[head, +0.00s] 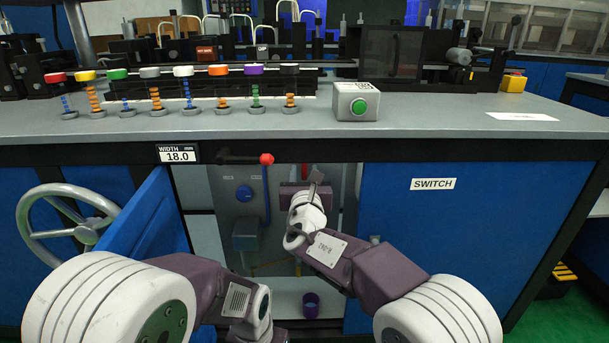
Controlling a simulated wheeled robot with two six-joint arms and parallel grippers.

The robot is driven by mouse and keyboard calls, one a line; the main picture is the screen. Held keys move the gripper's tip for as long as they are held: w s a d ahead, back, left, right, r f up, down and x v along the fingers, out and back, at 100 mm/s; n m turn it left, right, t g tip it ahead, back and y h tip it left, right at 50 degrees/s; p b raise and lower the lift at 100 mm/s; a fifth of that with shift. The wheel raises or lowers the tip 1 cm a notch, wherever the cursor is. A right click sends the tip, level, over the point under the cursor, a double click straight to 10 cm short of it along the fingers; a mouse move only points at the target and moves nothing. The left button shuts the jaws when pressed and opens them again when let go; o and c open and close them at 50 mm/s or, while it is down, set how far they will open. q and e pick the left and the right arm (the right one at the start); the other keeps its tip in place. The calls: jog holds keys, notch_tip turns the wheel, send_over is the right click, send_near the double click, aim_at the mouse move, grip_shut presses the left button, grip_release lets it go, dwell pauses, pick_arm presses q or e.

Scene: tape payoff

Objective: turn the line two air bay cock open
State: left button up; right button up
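A blue vertical bar (266,195) runs down beside the knob. I cannot tell which fitting is the line two air cock. My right gripper (300,188) reaches into the bay, to the right of the blue bar and apart from it in the picture. My own wrist hides its fingers and what lies behind. My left gripper (265,334) is low at the bottom edge, mostly hidden by its wrist, fingers unseen.
A blue door (148,222) stands swung open at the left, near a grey handwheel (72,222). A red-balled lever (266,159) sits under the bench edge. A purple cup (311,304) stands on the bay floor. A closed SWITCH panel (440,235) is at the right.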

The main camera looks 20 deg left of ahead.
jog(key=shift+w+a, duration=0.15)
jog(key=shift+w, duration=0.5)
jog(key=shift+c, duration=0.3)
grip_shut()
dwell(0.7)
